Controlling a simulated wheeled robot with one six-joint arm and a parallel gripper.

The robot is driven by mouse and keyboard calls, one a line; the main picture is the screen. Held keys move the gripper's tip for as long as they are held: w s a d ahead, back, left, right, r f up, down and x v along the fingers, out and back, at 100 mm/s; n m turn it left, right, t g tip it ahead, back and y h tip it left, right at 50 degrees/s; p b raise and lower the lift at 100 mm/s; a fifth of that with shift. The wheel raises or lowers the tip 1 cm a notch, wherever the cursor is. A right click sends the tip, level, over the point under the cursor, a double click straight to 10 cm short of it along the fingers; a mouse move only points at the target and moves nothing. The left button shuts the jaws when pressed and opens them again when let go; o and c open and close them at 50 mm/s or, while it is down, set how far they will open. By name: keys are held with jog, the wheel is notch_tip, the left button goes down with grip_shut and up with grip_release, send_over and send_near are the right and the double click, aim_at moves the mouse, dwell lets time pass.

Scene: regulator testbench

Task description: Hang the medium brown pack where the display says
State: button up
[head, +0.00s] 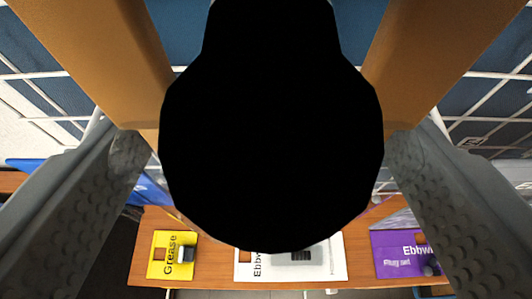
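My gripper (266,146) shows as two grey, dimpled fingers spread wide at the left and right. A large flat black shape (270,140) fills the space between them and hides the middle of the view. Brown surfaces slant in from the upper left (95,60) and upper right (440,60) to the fingertips. I cannot tell whether they are the medium brown pack, or whether the fingers press on anything. No display is visible.
A brown table (210,272) lies below. On it are a yellow Grease card (158,265), a white Ebbw card (332,258) and a purple Ebbw Plug set card (395,243). A dark blue panel with white grid lines (490,95) stands behind.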

jog(key=v, duration=1.7)
jog(key=d+f+n+y, duration=0.1)
jog(key=d+f, duration=0.4)
jog(key=d, duration=0.5)
jog(key=d+f+n+y, duration=0.15)
jog(key=d+f, duration=0.25)
jog(key=d, duration=0.6)
jog(key=s+d+f+t, duration=0.1)
jog(key=s+d+f, duration=0.3)
jog(key=d, duration=0.2)
jog(key=s+d+f+m+t+h, duration=0.1)
jog(key=s+d+f, duration=0.3)
jog(key=d, duration=0.3)
jog(key=s+d+f+t, duration=0.1)
jog(key=s+d+f, duration=0.4)
jog(key=d, duration=0.2)
jog(key=shift+d+f+m+t, duration=0.2)
jog(key=shift+f+m+t, duration=0.05)
jog(key=shift+m+t, duration=0.15)
